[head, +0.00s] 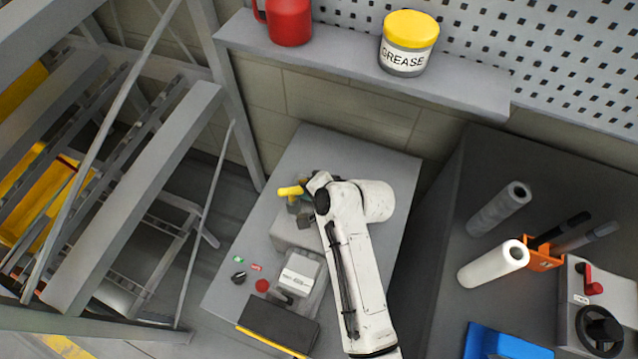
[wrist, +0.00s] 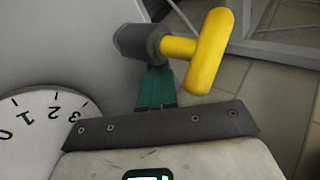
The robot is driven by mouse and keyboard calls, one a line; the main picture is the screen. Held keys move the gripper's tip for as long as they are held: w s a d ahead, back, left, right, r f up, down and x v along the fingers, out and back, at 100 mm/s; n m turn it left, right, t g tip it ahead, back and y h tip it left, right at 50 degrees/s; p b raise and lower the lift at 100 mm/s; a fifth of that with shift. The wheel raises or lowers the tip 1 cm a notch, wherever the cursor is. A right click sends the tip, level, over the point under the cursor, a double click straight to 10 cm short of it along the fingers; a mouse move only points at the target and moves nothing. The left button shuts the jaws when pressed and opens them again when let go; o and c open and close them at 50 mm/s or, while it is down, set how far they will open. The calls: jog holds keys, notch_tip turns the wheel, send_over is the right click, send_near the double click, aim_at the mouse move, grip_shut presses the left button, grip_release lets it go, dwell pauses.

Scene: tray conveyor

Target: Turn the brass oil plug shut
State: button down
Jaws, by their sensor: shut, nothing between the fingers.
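The oil plug shows as a yellow T-shaped handle (head: 290,191) on the machine on the grey bench, at the left of my arm's end. In the wrist view the yellow handle (wrist: 208,55) stands out from a dark grey cylindrical fitting (wrist: 138,42). My gripper (wrist: 156,72) has its teal fingers together with nothing between them. In the picture the fingertips lie just below the fitting and left of the yellow handle; I cannot tell whether they touch the fitting. In the head view my wrist hides most of the fingers.
A white dial (wrist: 40,125) with numbers is at the lower left of the wrist view. The bench (head: 340,150) also carries a red button (head: 262,286) and a black knob (head: 239,277). A conveyor frame (head: 130,200) stands left; a shelf (head: 340,65) is behind.

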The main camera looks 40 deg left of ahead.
jog(key=shift+w, duration=0.2)
dwell(0.3)
jog(key=shift+w+b, duration=0.35)
jog(key=shift+w, duration=0.2)
jog(key=shift+w+d+r, duration=0.15)
jog(key=shift+w, duration=0.15)
jog(key=shift+w+d+r, duration=0.1)
jog(key=shift+d+r, duration=0.3)
jog(key=shift+r, duration=0.05)
jog(key=v, duration=0.5)
jog(key=s+v, duration=0.1)
jog(key=v, duration=0.2)
jog(key=shift+d, duration=0.1)
jog(key=shift+s+d+r, duration=0.15)
jog(key=shift+d+r, duration=0.25)
